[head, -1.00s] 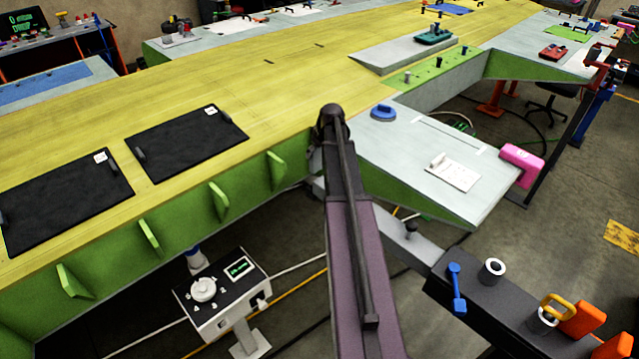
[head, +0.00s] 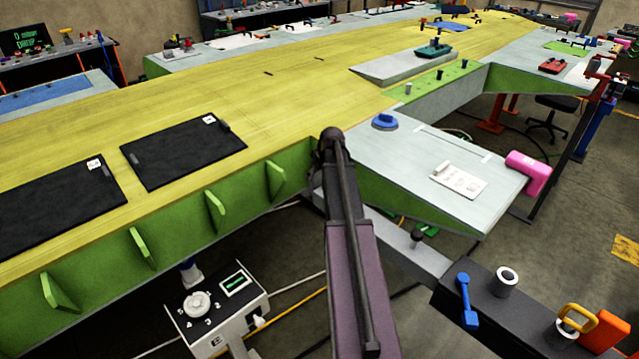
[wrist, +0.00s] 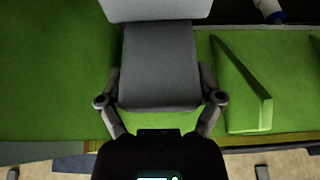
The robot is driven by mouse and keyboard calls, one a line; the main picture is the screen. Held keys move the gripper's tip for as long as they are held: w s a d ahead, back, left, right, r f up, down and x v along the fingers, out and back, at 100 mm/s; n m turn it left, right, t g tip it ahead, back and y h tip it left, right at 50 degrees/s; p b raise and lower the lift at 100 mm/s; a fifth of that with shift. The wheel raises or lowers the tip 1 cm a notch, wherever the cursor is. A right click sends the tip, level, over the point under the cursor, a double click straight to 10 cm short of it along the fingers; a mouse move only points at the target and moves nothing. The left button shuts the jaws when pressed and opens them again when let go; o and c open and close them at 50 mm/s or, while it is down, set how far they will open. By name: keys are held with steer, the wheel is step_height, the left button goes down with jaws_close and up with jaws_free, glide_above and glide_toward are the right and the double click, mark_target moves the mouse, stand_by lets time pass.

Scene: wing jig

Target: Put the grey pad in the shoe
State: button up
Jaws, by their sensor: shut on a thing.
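In the wrist view my gripper (wrist: 160,103) is shut on the grey pad (wrist: 160,75), a plain grey block between its two fingers. A lighter grey piece (wrist: 155,8) lies at the pad's far end, at the top of the picture; I cannot tell whether it is the shoe or whether the pad touches it. Green panel surface lies behind the pad. In the head view my own arm hides the gripper and the pad, beside the green side of the wing jig. I cannot make out the shoe for sure in either view.
A green rib (wrist: 243,88) stands right of the gripper in the wrist view. In the head view, the yellow wing skin (head: 270,100) carries two black mats (head: 185,152). A control box (head: 215,308) stands below left, and a dark bench (head: 510,310) with a blue tool at lower right.

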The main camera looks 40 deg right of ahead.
mark_target(316, 181)
steer(key=shift+f, duration=0.1)
steer(key=shift+f+b, duration=0.85)
steer(key=shift+b, duration=0.1)
steer(key=shift+o, duration=0.2)
steer(key=shift+s+a+f+b, duration=0.1)
steer(key=shift+s+f+b, duration=0.25)
steer(key=shift+b, duration=0.3)
steer(key=shift+b+x, duration=0.35)
steer(key=shift+x, duration=0.55)
steer(key=shift+r, duration=0.25)
steer(key=o, duration=1)
steer(key=shift+r, duration=0.2)
